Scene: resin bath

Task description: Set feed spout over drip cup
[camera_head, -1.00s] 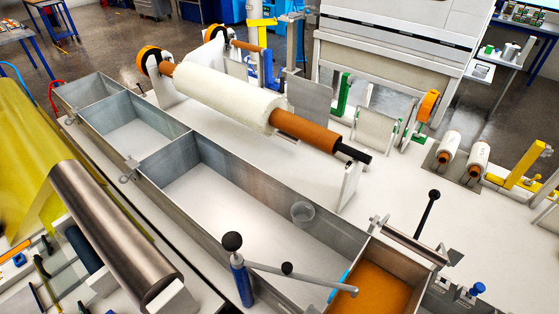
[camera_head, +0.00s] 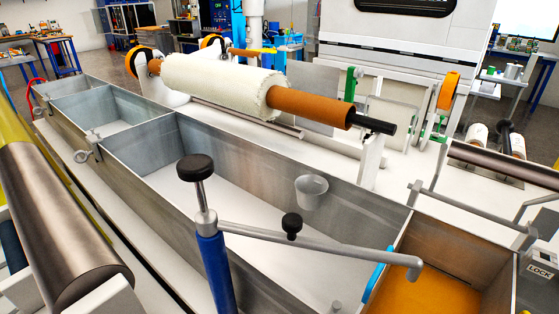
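The feed spout is a grey horizontal tube (camera_head: 330,245) on a blue post (camera_head: 216,270) with a black knob on top (camera_head: 195,168). A smaller black knob (camera_head: 292,223) sits midway along the tube. Its downturned tip (camera_head: 415,268) is above the compartment of amber resin (camera_head: 425,296) at the lower right. The drip cup (camera_head: 311,190), small and translucent, is against the far inner wall of the long middle compartment. The spout tip is to the right of the cup, apart from it. Neither gripper shows.
The long metal trough (camera_head: 250,150) has divider walls and a light floor. A white fabric roll (camera_head: 222,84) on a brown core lies behind it. A dark metal roller (camera_head: 55,225) is at the left. A blue clip (camera_head: 377,274) sits on the resin compartment's edge.

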